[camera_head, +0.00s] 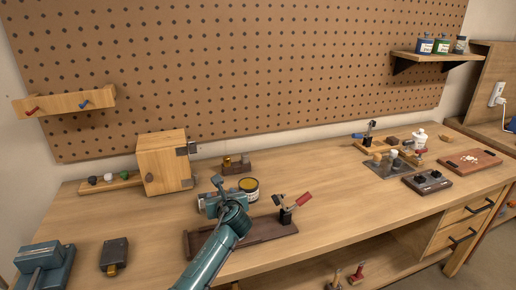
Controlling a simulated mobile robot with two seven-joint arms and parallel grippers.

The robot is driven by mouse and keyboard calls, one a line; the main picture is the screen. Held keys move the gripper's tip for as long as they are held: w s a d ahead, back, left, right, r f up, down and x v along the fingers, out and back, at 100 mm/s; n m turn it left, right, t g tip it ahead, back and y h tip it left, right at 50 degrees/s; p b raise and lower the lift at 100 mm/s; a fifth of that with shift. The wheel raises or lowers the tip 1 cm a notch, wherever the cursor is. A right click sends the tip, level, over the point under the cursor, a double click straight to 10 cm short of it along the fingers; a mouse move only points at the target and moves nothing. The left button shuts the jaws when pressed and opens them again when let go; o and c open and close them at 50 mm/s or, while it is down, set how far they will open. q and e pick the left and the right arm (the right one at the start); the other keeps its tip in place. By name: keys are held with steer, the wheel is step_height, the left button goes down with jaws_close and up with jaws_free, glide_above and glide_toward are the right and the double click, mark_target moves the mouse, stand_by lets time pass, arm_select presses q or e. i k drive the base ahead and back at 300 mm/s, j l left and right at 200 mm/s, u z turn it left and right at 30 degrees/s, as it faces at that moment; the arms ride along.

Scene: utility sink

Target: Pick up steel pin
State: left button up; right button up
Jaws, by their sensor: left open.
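My left arm comes up from the bottom centre, and its teal and grey gripper (215,194) is above the middle of the workbench. The gripper is open; its fingers are small in this view and I see nothing held between them. I cannot make out the steel pin with certainty; it may be too small to tell or hidden behind my gripper and wrist. A dark wooden board (262,240) lies just right of my arm, with a red-handled toggle clamp (288,212) on it. My right gripper is not in view.
A teal vise-like block (44,265) and a dark block (115,254) are at front left. A metal plate (389,168) lies at right. The bench's centre right is clear.

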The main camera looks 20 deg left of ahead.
mark_target(244, 156)
steer(key=i+l, duration=0.1)
steer(key=i, duration=0.65)
steer(key=i+j, duration=0.35)
steer(key=j, duration=0.1)
